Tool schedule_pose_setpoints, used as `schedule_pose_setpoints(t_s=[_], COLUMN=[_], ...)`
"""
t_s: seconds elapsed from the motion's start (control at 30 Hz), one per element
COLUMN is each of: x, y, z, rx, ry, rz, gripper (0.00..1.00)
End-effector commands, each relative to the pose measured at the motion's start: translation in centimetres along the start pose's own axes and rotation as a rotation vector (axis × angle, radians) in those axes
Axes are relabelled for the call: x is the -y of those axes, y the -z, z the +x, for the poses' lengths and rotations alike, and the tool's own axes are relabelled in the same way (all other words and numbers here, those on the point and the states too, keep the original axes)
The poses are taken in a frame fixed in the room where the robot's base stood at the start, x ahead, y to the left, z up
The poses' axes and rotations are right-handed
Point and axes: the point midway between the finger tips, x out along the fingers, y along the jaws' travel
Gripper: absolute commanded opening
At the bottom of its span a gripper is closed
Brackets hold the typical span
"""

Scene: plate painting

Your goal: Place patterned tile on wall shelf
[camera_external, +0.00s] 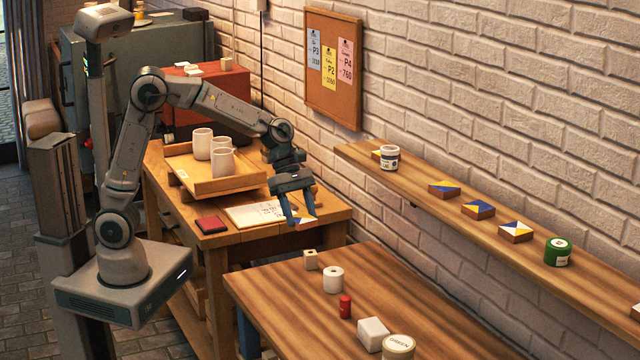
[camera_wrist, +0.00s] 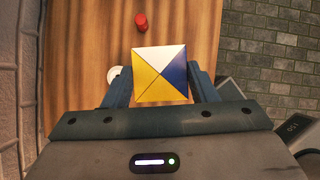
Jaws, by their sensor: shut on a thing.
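My gripper (camera_external: 302,214) is shut on a patterned tile (camera_external: 304,219) with white, yellow and blue triangles. The tile also shows in the wrist view (camera_wrist: 160,74), held flat between the two fingers of my gripper (camera_wrist: 160,82). It is in the air near the front table's far end, left of and lower than the wall shelf. The wooden wall shelf (camera_external: 465,217) runs along the brick wall at the right. Several patterned tiles stand on it, among them one yellow and blue (camera_external: 444,189), one blue and yellow (camera_external: 478,209) and one blue, white and yellow (camera_external: 515,231).
A white labelled jar (camera_external: 389,158) and a green jar (camera_external: 557,252) stand on the shelf. Cups stand in a wooden tray (camera_external: 245,184).

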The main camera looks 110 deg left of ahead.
Motion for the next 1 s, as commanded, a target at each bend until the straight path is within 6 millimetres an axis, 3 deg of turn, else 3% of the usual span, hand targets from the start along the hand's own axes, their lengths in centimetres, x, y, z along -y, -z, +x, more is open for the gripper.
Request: schedule_pose_setpoints(t_s=[0.03, 0.2, 0.5, 0.7, 1.0], x=[-1.9, -7.5, -14.6, -16.5, -17.2], y=[-1.4, -4.2, -8.3, -9.8, -9.8], z=[-2.4, -7.9, -17.2, -20.5, -21.1], rx=[0.001, 0.001, -0.003, -0.003, -0.003], ry=[-0.028, -0.114, -0.267, -0.328, -0.344], rz=[-0.041, -0.195, -0.425, -0.506, -0.531], gripper=[0.27, 0.27, 0.27, 0.27, 0.27])
